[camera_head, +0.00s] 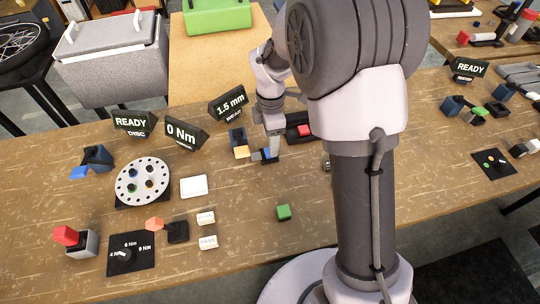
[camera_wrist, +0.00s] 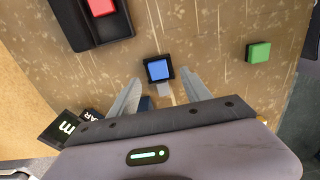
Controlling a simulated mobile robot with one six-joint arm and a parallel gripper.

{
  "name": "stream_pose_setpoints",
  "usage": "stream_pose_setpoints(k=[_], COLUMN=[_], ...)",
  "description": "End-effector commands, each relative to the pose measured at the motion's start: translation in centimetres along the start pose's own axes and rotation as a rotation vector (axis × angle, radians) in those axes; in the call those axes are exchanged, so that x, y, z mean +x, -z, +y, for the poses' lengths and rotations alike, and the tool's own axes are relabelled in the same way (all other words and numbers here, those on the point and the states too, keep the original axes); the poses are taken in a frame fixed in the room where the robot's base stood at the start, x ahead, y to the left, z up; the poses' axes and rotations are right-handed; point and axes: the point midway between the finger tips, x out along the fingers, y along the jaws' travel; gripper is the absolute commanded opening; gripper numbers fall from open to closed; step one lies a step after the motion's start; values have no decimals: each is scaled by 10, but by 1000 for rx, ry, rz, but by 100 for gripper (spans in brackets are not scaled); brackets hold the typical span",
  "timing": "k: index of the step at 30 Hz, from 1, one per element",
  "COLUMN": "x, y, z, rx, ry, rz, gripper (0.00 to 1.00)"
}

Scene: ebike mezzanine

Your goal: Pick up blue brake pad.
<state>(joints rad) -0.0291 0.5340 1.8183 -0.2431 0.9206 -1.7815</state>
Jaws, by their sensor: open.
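The blue brake pad (camera_wrist: 158,68) is a small blue square set in a dark frame or backing. In the wrist view it sits between and slightly beyond the tips of my gripper's fingers (camera_wrist: 160,77). The two fingers are apart, with one on each side of it. In the head view, my gripper (camera_head: 272,148) points down at the bench, and the blue pad (camera_head: 270,155) shows partly behind it at its tip. The gap between fingers and pad is too small to judge.
A black tray with a red block (camera_head: 304,130) stands close by. A green block (camera_head: 283,212) lies on open bench in front. A dark blue holder (camera_head: 237,136) and a yellow piece (camera_head: 241,152) are just left. Sign blocks stand behind, including one reading 1.5 mm (camera_head: 230,104).

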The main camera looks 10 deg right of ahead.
Motion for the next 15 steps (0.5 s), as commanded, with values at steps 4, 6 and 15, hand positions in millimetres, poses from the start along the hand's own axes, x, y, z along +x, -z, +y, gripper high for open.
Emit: stream_pose_setpoints(k=[4,6,15], x=[24,40,50], y=[0,1,1], z=[2,2,3], rx=[0,0,0], ry=[0,2,-1], rz=[0,0,0], gripper=[56,56,52])
